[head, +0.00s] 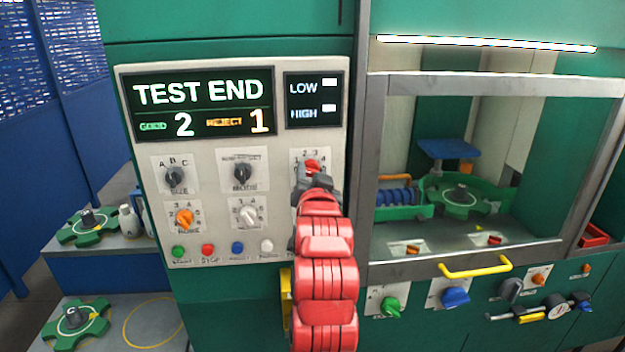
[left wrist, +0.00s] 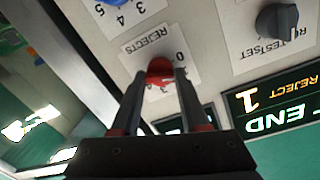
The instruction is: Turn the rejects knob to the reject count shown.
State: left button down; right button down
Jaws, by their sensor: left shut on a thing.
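The red rejects knob (head: 313,166) is at the upper right of the cream control panel (head: 222,215). In the left wrist view the knob (left wrist: 159,69) sits on a white plate labelled REJECTS, which appears upside down. My left gripper (head: 312,178) is shut on the knob, one finger on each side. A 0 shows beside it; the other numbers are partly hidden, and I cannot tell where the knob points. The display (head: 200,103) reads TEST END, with 2 for good and 1 for reject. My right gripper is not in view.
Close by are the black mode knob (head: 242,173), the size knob (head: 175,177), an orange knob (head: 184,217) and a white knob (head: 249,215). A row of buttons runs below. A framed window with a yellow handle (head: 475,267) stands to the right.

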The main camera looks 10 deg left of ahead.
pick_arm(q)
jog(key=shift+m, duration=0.6)
jog(key=shift+c, duration=2.2)
grip_release()
jog(key=s+d+b, duration=0.3)
jog(key=s+b, duration=0.4)
jog(key=s, duration=1)
jog(key=shift+r, duration=0.35)
